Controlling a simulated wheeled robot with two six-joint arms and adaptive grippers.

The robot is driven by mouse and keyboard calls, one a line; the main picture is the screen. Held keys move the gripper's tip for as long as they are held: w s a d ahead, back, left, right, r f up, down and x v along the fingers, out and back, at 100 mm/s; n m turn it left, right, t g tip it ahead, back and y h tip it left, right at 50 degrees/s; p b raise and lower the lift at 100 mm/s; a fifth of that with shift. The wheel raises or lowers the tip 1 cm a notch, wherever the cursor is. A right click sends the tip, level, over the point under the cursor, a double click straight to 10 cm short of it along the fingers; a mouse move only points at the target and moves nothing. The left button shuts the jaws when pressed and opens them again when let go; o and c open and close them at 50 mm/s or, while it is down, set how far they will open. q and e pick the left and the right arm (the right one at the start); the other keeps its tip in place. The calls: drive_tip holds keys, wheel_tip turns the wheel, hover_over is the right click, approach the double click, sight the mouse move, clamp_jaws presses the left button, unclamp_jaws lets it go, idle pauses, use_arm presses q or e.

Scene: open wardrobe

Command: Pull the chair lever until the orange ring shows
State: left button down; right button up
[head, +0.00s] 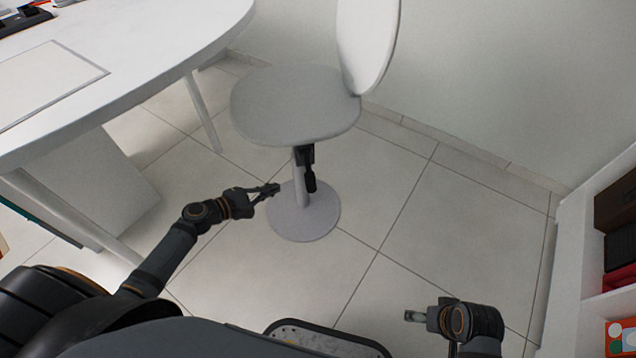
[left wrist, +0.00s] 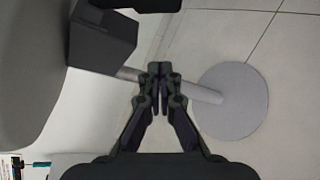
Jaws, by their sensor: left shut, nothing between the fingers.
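A grey swivel chair (head: 290,100) stands on a round grey base (head: 310,222) with a thin post (head: 299,190). A black lever (head: 310,181) hangs down from a black mount under the seat. No orange ring is visible. My left gripper (head: 274,190) is shut and empty, to the left of the post and lever in the head view. In the left wrist view my left gripper (left wrist: 158,80) points at the post, with the black mount (left wrist: 103,40) at upper left and the base (left wrist: 232,100) at right. My right gripper (head: 412,315) is low at right; its finger opening is unclear.
A white desk (head: 110,80) with a leg near the chair is at left. A shelf unit (head: 575,250) with boxes stands at the right edge. The tiled floor (head: 430,230) between chair and shelf is clear. A wall rises behind the chair.

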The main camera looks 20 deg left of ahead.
sight(310, 175)
use_arm(q)
drive_tip(key=w+d, duration=0.5)
drive_tip(key=d, duration=0.2)
drive_tip(key=shift+d+f, duration=0.35)
use_arm(e)
drive_tip(key=shift+a+f, duration=0.1)
drive_tip(key=shift+f, duration=0.15)
use_arm(q)
drive_tip(key=shift+w, duration=0.1)
use_arm(e)
drive_tip(key=shift+r, duration=0.1)
